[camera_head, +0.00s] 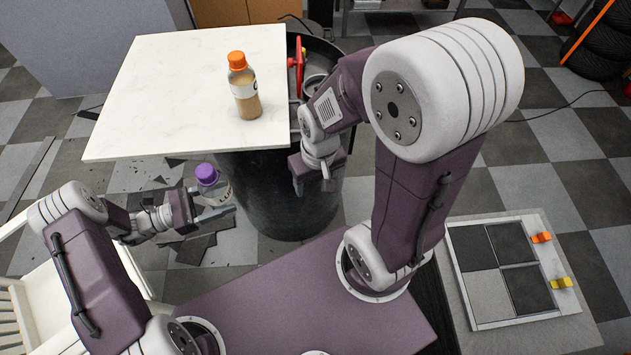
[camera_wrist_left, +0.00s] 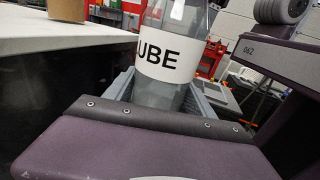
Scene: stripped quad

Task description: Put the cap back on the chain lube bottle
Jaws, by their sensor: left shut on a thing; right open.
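My left gripper (camera_head: 214,203) is shut on a clear bottle (camera_head: 219,194) and holds it upright below the level of the white table top, near its front edge. A purple cap (camera_head: 206,174) shows at the top of this bottle; I cannot tell how firmly it sits. In the left wrist view the bottle (camera_wrist_left: 158,94) stands between the fingers, with a white label ending in "UBE"; its top is out of frame. My right gripper (camera_head: 312,180) is open and empty, pointing down by the dark barrel; its fingertips are partly hidden.
An orange-capped bottle of tan liquid (camera_head: 246,97) stands on the white table top (camera_head: 170,90). A dark barrel (camera_head: 270,200) with red-handled tools (camera_head: 298,58) is beside and under it. A white chair (camera_head: 20,310) is at left. A tray with tiles (camera_head: 485,312) is at lower right.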

